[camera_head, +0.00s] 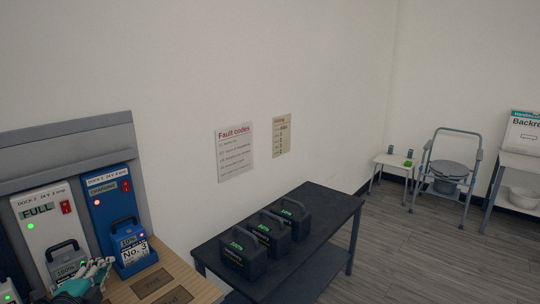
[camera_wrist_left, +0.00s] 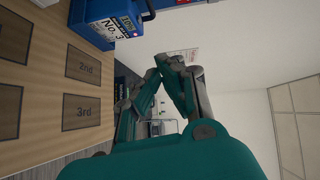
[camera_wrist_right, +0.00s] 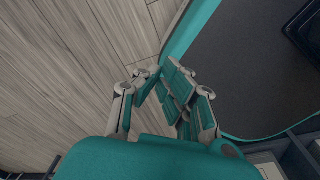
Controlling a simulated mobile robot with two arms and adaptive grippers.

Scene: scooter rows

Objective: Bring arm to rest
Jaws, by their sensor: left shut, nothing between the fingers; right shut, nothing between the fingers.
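My left gripper (camera_head: 92,274) shows at the bottom left of the head view, in front of the white dock. Its fingers (camera_wrist_left: 160,74) are closed together with nothing between them in the left wrist view. My right gripper (camera_wrist_right: 158,76) shows only in the right wrist view. Its fingers are closed and empty, above the grey plank floor and beside a teal-edged dark surface (camera_wrist_right: 250,70).
The blue dock (camera_head: 110,195) holds a battery marked No. 3 (camera_head: 132,250). A wooden top (camera_head: 190,278) has marked places. Three dark batteries stand on a dark table (camera_head: 325,200). A white side table (camera_head: 392,162) and commode chair (camera_head: 450,170) stand farther right. Floor shows between them.

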